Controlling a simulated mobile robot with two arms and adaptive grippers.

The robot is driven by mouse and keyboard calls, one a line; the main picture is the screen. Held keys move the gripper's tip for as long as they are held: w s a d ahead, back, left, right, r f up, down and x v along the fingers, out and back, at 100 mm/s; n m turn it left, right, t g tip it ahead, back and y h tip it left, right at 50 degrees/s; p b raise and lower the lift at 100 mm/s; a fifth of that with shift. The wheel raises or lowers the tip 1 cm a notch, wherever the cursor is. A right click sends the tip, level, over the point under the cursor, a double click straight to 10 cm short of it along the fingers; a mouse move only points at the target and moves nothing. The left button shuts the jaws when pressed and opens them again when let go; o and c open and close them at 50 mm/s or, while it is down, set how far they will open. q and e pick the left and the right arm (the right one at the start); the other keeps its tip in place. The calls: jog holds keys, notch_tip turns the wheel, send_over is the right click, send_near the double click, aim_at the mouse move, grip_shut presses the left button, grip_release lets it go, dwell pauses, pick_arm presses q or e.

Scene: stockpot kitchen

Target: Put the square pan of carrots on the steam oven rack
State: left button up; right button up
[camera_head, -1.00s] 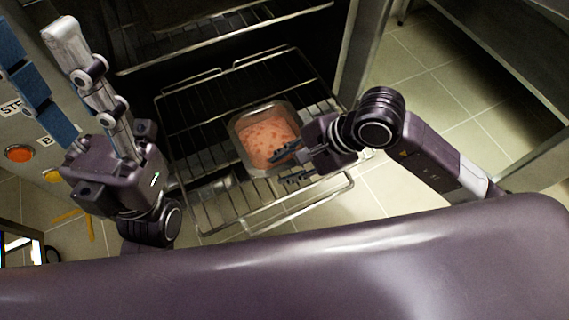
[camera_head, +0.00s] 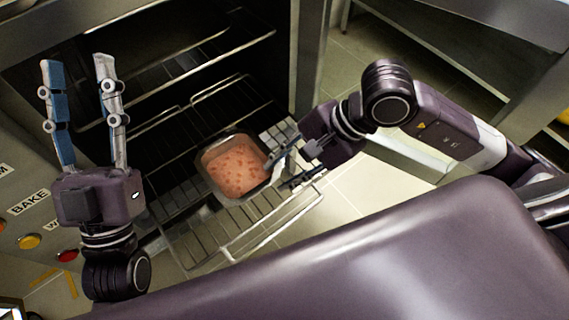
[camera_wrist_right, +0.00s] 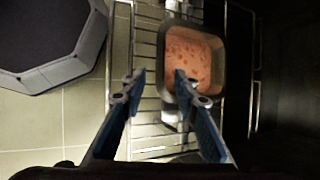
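The square pan (camera_head: 243,197) is grey and holds orange carrot pieces (camera_head: 235,168). It sits level on the pulled-out wire rack (camera_head: 232,240) of the oven. The right wrist view also shows the pan (camera_wrist_right: 222,72). My right gripper (camera_head: 283,170) is at the pan's right edge in the head view. In the right wrist view its fingers (camera_wrist_right: 160,88) are spread, one overlapping the pan's near side and the other beside it over the rack. I cannot tell whether a finger touches the pan. My left gripper (camera_head: 80,65) is open, empty and upright, left of the oven opening.
A higher wire rack (camera_head: 200,62) is inside the dark oven. The oven panel (camera_head: 22,212) with coloured buttons is at the left. A metal table (camera_head: 455,75) stands at the upper right. Tiled floor (camera_head: 365,200) is open right of the rack.

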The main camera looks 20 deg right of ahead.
jog(key=s+a+r+m+g+y, duration=0.45)
jog(key=s+a+r+y, duration=0.35)
jog(key=s+a+r, duration=0.4)
notch_tip(320, 180, up, 10)
jog(key=w+a+m+y, duration=0.1)
jog(key=a+m+y, duration=0.2)
jog(key=m+y, duration=0.3)
jog(key=w+d+r+m+t+y, duration=0.5)
jog(key=w+d+r+m+t, duration=0.35)
jog(key=m+t, duration=0.85)
jog(key=w+d+f+m+t+h, duration=0.2)
jog(key=w+d+m+t+h, duration=0.2)
jog(key=m+h, duration=0.5)
jog(key=w+d+f+m+t+h, duration=0.2)
jog(key=m+h, duration=0.7)
jog(key=m, duration=1)
jog(key=w+d+t, duration=0.2)
jog(key=w+t, duration=0.1)
jog(key=t, duration=0.1)
jog(key=shift+w+f, duration=0.15)
jog(key=shift+f, duration=0.2)
jog(key=shift+t, duration=0.25)
